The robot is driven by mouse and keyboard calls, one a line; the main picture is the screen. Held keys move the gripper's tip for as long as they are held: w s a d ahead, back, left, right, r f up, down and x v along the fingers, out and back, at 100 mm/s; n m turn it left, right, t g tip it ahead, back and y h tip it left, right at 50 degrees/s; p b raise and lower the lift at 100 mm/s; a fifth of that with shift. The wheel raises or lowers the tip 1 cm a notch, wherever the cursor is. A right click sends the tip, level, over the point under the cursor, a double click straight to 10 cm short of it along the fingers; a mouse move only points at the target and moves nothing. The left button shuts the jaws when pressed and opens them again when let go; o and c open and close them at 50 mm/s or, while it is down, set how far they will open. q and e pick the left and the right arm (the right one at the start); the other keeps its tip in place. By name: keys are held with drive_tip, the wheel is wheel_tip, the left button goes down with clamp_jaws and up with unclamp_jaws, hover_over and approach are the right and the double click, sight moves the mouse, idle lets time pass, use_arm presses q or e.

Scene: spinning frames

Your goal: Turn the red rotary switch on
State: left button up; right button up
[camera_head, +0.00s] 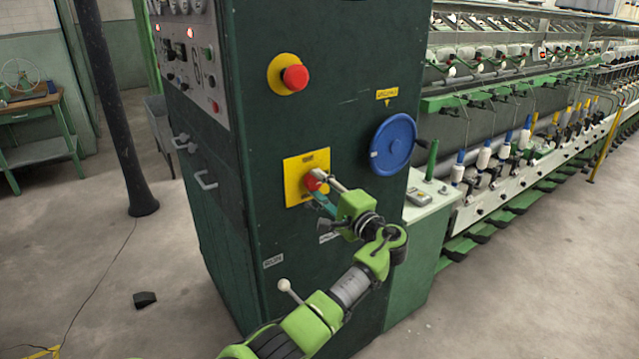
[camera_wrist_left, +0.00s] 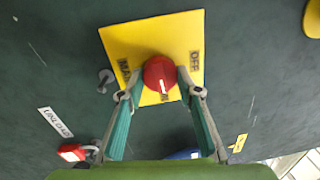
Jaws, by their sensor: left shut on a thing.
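The red rotary switch (camera_head: 309,182) sits on a yellow square plate (camera_head: 293,164) on the front of a dark green cabinet. In the left wrist view the round red knob (camera_wrist_left: 160,74) has a pale mark on its face, and dark labels, one reading OFF, lie on the yellow plate (camera_wrist_left: 180,30) around it. My left gripper (camera_head: 317,184) is at the knob, and its two teal fingers (camera_wrist_left: 160,85) are shut on opposite sides of it. The fingers partly hide the knob in the head view. My right gripper is not in view.
A red push button (camera_head: 295,77) on a yellow disc is above the switch. A blue handwheel (camera_head: 393,145) is to its right. A spinning machine (camera_head: 500,150) stretches away at the right. A black post (camera_head: 110,100) stands at the left. The floor in front is mostly clear.

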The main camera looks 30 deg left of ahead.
use_arm(q)
drive_tip(key=shift+m, duration=0.6)
drive_tip(key=o, duration=1.1)
drive_tip(key=shift+w, duration=0.1)
drive_tip(key=shift+d, duration=0.1)
drive_tip(key=v, duration=1.2)
